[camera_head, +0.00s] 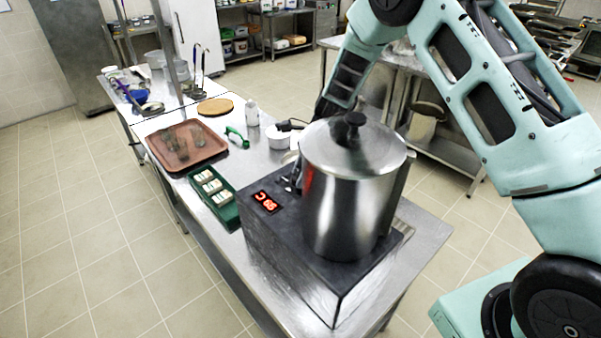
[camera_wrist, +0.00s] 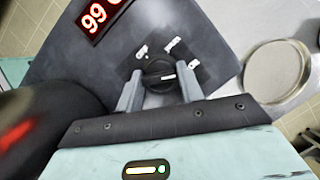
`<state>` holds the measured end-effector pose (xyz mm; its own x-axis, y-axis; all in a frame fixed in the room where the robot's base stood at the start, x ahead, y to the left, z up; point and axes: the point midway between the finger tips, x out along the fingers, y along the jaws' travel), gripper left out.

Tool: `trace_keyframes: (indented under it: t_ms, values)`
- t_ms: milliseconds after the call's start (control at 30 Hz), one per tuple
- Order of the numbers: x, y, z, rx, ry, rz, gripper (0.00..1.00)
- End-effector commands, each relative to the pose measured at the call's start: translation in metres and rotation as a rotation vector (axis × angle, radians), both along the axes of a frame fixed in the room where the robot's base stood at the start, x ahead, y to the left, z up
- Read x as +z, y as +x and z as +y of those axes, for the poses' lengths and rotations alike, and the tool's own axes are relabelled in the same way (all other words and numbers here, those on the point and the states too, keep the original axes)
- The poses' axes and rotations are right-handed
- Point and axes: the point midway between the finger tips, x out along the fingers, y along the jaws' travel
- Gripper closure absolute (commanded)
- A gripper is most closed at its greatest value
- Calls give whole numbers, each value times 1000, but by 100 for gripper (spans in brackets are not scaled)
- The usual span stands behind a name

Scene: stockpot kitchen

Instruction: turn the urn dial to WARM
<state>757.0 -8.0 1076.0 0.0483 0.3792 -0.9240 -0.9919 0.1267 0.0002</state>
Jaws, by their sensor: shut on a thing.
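The urn is a steel stockpot (camera_head: 352,190) with a lid and black knob, standing on a dark base (camera_head: 285,255) with a red display (camera_head: 266,202). In the wrist view the black dial (camera_wrist: 158,74) sits on the base's dark panel, with small white labels around it, too small to read. A white mark on the dial points right in that view. My gripper (camera_wrist: 158,92) has its two grey fingers on either side of the dial, shut on it.
The red display also shows in the wrist view (camera_wrist: 100,15), reading 99. On the steel table are a brown tray (camera_head: 160,152), a green box (camera_head: 226,213) of small blocks, a green-handled tool (camera_head: 237,136), a white shaker (camera_head: 252,113) and a round board (camera_head: 215,107).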

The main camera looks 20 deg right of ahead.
Motion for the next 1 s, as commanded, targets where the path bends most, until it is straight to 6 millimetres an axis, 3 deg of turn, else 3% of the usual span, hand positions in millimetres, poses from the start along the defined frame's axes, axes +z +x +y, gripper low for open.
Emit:
trace_keyframes:
  t_ms: [367, 1000]
  values:
    - [-1, 2, 0, 151, 1, -1, 85]
    - [-2, 5, 1, 731, 0, -2, 85]
